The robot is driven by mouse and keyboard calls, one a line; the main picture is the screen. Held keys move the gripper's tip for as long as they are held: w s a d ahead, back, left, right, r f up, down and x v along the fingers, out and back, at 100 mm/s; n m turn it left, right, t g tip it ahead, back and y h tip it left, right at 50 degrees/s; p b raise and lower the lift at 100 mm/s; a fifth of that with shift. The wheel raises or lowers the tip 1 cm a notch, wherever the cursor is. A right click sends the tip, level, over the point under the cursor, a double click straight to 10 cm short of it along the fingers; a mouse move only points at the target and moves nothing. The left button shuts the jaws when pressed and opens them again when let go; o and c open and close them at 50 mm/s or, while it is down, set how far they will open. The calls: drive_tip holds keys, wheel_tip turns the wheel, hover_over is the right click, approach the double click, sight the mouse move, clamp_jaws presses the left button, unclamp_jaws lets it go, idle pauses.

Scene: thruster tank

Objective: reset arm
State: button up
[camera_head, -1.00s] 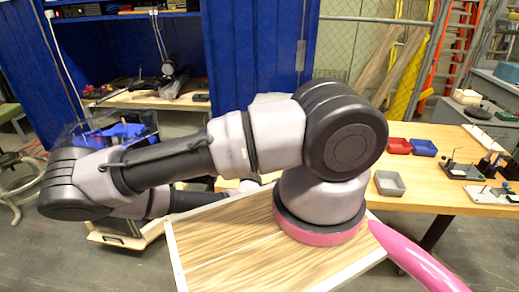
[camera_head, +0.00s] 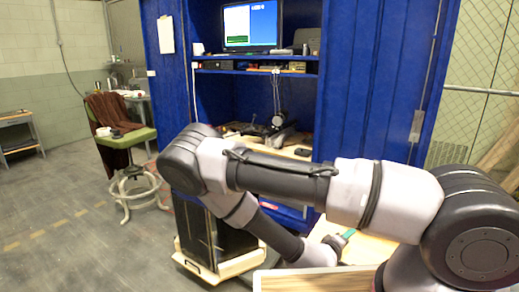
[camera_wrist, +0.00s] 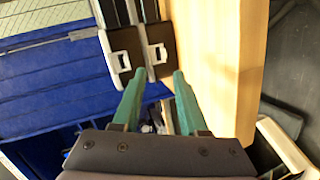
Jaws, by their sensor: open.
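My gripper shows in the wrist view (camera_wrist: 156,90) with its two green fingers apart and nothing between them. Beyond the fingers are a black case with pale latches (camera_wrist: 140,50) and a light wooden surface (camera_wrist: 215,60). I cannot tell how far off these are. In the head view my grey and black arm is folded across the middle and right. A small green part of my gripper (camera_head: 348,234) shows low behind the arm; the rest of the gripper is hidden there.
A blue cabinet (camera_head: 385,90) with a lit monitor (camera_head: 250,24) stands behind my arm. A green stool (camera_head: 128,138) with a brown cloth stands to its left. A dark cart with a pale base (camera_head: 220,265) is below the arm.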

drive_tip(key=w+a+r+m+g+y, duration=0.2)
drive_tip(key=a+m+g+y, duration=0.15)
drive_tip(key=a, duration=0.25)
drive_tip(key=w+a+r+m+g+y, duration=0.1)
drive_tip(key=a+r+m+g+y, duration=0.25)
drive_tip(key=a, duration=0.25)
drive_tip(key=w+a+r+m+y, duration=0.1)
drive_tip(key=w+a+r+y, duration=0.1)
drive_tip(key=r, duration=0.6)
drive_tip(key=w+a+r+m+y, duration=0.1)
drive_tip(key=a+r+y, duration=0.15)
drive_tip(key=r, duration=0.45)
drive_tip(key=s+d+r+t, duration=0.1)
drive_tip(key=s+d+r, duration=0.2)
drive_tip(key=r, duration=0.6)
drive_tip(key=s+d+r+m+t, duration=0.1)
drive_tip(key=s+d+r, duration=0.3)
drive_tip(key=s+r, duration=0.3)
drive_tip(key=s+d+r+t, duration=0.1)
drive_tip(key=s+d+r, duration=0.3)
drive_tip(key=r, duration=0.7)
drive_tip(key=shift+s+d+m+t+y, duration=0.2)
drive_tip(key=shift+s+m+t+y, duration=0.15)
drive_tip(key=shift+s, duration=0.45)
